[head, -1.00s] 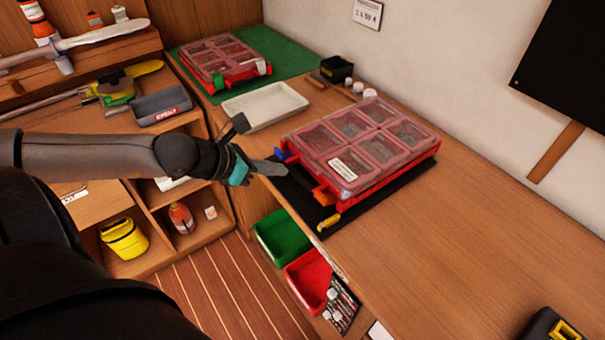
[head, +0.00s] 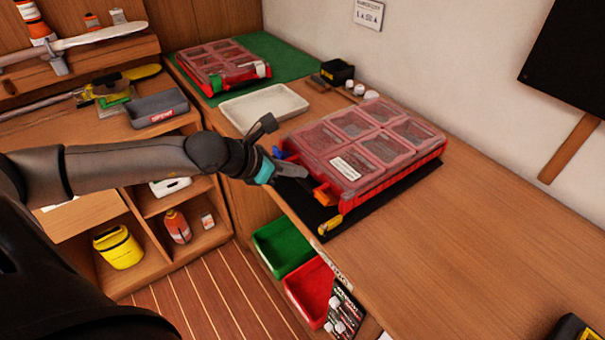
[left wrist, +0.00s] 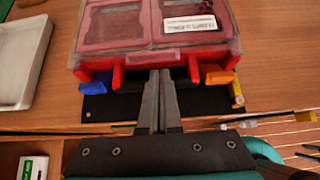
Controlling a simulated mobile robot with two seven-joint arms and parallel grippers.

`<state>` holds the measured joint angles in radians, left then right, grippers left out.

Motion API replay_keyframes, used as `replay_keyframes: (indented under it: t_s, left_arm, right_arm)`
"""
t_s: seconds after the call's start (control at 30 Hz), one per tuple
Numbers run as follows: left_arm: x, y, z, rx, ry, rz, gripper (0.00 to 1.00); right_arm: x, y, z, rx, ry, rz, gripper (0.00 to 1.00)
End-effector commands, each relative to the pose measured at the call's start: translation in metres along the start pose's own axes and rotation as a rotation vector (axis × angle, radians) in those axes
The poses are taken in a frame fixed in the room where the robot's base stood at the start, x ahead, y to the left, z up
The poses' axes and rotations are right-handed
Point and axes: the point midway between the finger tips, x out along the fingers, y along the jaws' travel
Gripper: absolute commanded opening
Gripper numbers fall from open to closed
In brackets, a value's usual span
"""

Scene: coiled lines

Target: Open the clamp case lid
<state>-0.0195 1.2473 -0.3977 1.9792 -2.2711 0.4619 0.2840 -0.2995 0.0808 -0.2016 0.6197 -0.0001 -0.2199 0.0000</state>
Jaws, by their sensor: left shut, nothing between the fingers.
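A red case (head: 395,187) with a clear compartmented lid (head: 345,163) lies closed on a black mat (head: 330,217). I cannot tell from any label whether it is the clamp case. A blue latch piece (left wrist: 95,88) and an orange one (left wrist: 220,77) stick out from its front, left and right in the left wrist view. My left gripper (head: 304,171) is shut and empty at the case's front. In the left wrist view its fingertips (left wrist: 160,73) are at the lid's front edge between two red tabs; contact is unclear. My right gripper is not in view.
A second red case (head: 213,64) sits on a green mat at the back. A white tray (head: 262,107) lies left of the near case. Green (head: 284,245) and red (head: 311,290) bins are below the table edge. The table's right side is mostly clear.

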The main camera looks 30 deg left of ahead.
Motion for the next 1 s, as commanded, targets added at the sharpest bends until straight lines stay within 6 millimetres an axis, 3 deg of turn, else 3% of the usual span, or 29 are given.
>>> replay_keyframes:
  t_s: [0.33,0.77,1.0]
  left_arm:
    - [0.022,0.0,0.0,-0.001,-0.001,0.0,0.0]
    - [0.022,0.0,0.0,0.0,0.001,0.0,0.0]
    - [0.017,0.002,0.013,0.001,0.026,0.001,0.0]
  right_arm:
    - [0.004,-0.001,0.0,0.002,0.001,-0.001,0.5]
    - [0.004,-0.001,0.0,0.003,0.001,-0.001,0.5]
    - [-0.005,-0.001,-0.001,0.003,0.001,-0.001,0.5]
